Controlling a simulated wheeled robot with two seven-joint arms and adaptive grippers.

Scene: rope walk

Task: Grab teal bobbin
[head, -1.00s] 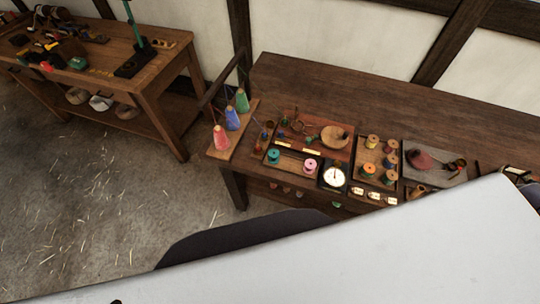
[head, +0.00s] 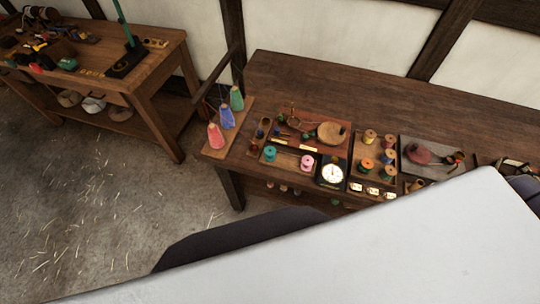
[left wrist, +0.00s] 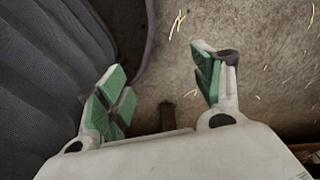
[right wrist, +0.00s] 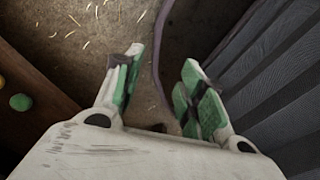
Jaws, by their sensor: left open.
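The teal bobbin (head: 270,153) stands at the front left of the right-hand workbench, in a dark tray (head: 287,165) beside a pink bobbin (head: 307,161). My left gripper (left wrist: 160,88) shows in the left wrist view, open and empty above the floor. My right gripper (right wrist: 153,88) shows in the right wrist view, its fingers spread apart with nothing between them, also above the floor. Neither gripper shows in the head view. Both grippers are apart from the bobbin.
A white dial (head: 332,174) sits right of the pink bobbin. A rack of thread cones (head: 216,137) stands at the bench's left end. A tray of several spools (head: 369,152) lies further right. Another bench (head: 150,85) stands at left.

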